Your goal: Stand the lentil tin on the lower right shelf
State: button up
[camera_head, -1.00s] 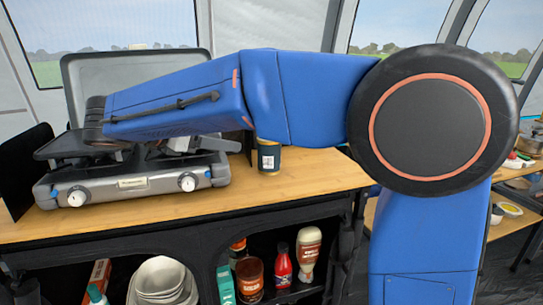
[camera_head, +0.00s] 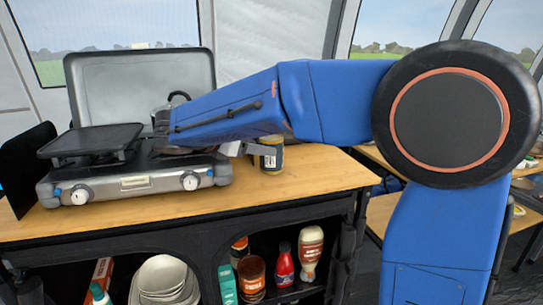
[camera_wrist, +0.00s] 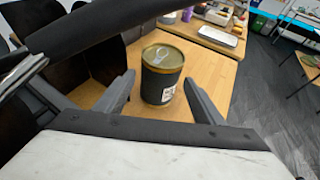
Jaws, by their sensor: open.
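The lentil tin (camera_head: 272,157), a dark can with a pale label and a gold lid, stands upright on the wooden counter right of the stove. In the wrist view the tin (camera_wrist: 163,78) stands between the two spread fingers, toward their tips, with a gap visible on both sides. My gripper (camera_wrist: 160,84) is open and holds nothing. In the head view my gripper (camera_head: 251,150) is beside the tin, partly hidden by my arm. The lower right shelf (camera_head: 296,293) is under the counter and holds a tin, bottles and a teal box.
A two-burner stove (camera_head: 135,184) with a kettle (camera_head: 178,98) stands on the left of the counter (camera_head: 315,172). White bowls (camera_head: 160,280) fill part of the left compartment. Counter space right of the tin is clear.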

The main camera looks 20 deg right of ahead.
jog(key=x, duration=0.3)
jog(key=shift+w+d+f, duration=0.1)
jog(key=shift+d+f, duration=0.05)
jog(key=shift+d, duration=0.1)
jog(key=shift+c, duration=0.2)
jog(key=c, duration=1.2)
jog(key=shift+o, duration=0.2)
jog(key=shift+r, duration=0.35)
